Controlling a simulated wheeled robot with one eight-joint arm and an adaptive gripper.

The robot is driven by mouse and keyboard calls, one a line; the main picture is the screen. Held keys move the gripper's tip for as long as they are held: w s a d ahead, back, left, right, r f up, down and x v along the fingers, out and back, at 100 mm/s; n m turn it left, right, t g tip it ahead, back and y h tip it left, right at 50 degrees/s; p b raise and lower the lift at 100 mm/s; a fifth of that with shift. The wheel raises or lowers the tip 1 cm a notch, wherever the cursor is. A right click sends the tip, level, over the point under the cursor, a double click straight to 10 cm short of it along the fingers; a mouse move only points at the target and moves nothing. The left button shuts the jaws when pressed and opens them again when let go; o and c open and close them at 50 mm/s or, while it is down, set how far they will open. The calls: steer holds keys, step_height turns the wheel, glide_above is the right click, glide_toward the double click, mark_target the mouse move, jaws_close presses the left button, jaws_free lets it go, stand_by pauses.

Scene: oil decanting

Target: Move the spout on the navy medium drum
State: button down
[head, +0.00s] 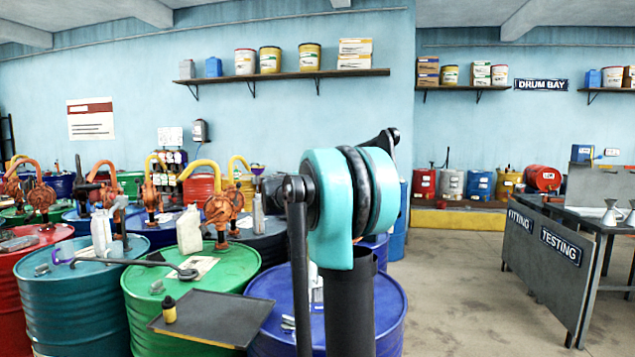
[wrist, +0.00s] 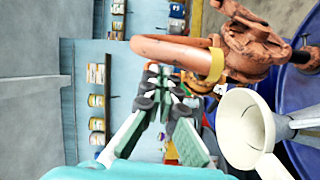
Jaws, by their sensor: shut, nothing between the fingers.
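In the wrist view a rust-orange pump (wrist: 255,45) stands on a dark blue drum (wrist: 300,85), which is only partly in view. Its curved orange spout (wrist: 175,50) carries a yellow band and reaches close to my fingertips. My gripper (wrist: 163,85) is shut and empty beside the spout; I cannot tell whether it touches it. In the head view my arm hides the gripper. Several orange pumps stand on drums at the left, one with a yellow spout (head: 203,166). A dark navy drum (head: 268,248) stands behind the green one; I cannot tell which drum the task means.
A cream funnel (wrist: 243,128) is close to my gripper in the wrist view. In the head view a green drum (head: 150,315), a teal drum (head: 65,310) and a bright blue drum (head: 385,320) crowd the front, with a dark tray (head: 215,312). Open floor (head: 450,290) lies right.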

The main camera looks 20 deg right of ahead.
steer(key=shift+s+d, duration=0.5)
steer(key=shift+s, duration=0.2)
steer(key=shift+s+d, duration=0.5)
steer(key=shift+s, duration=0.15)
